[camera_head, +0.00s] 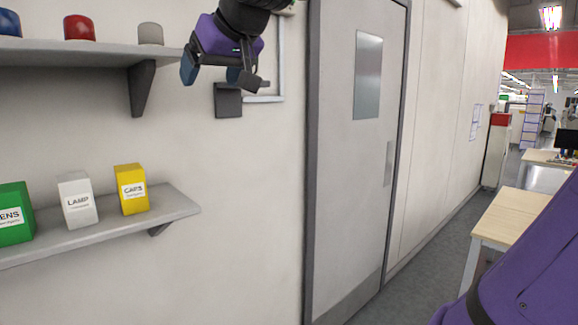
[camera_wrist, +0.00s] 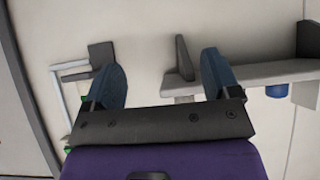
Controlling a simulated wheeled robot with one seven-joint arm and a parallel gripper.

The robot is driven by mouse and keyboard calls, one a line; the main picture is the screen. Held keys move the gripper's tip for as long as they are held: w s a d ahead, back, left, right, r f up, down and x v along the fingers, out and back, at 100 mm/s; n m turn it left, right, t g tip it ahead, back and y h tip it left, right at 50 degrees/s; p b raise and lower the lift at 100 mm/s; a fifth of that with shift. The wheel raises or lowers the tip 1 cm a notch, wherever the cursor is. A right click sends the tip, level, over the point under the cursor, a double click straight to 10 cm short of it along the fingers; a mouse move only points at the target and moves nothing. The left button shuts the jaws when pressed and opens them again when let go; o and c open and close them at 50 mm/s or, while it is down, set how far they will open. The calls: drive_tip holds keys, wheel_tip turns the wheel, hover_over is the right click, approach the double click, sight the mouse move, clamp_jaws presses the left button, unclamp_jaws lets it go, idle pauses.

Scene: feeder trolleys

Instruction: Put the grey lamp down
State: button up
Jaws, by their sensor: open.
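The grey lamp (camera_head: 150,34) is a small pale dome standing upright near the right end of the upper shelf (camera_head: 100,56). My gripper (camera_head: 215,78) is to the right of the lamp, apart from it in the head view. Its jaws are open, and nothing shows between the fingers. I cannot make out the grey lamp in the wrist view; the gripper body hides part of the shelf area.
A red lamp (camera_head: 79,28) and a blue lamp (camera_head: 9,23) share the upper shelf. The lower shelf (camera_head: 175,207) holds a green box (camera_head: 14,213), a white LAMP box (camera_head: 78,200) and a yellow CAPS box (camera_head: 131,189). A dark wall box (camera_head: 228,101) and a grey door (camera_head: 350,170) are to the right.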

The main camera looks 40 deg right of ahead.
drive_tip(key=s+d+f+g, duration=0.1)
drive_tip(key=s+f+g, duration=0.1)
drive_tip(key=s+f, duration=0.6)
drive_tip(key=s+d+f+g, duration=0.1)
drive_tip(key=s+f+g, duration=0.1)
drive_tip(key=s+f, duration=0.7)
wheel_tip(320, 180, down, 6)
drive_tip(key=shift+d+r+m+g+h, duration=0.15)
drive_tip(key=shift+r+m+g+h, duration=0.15)
drive_tip(key=shift+g, duration=0.1)
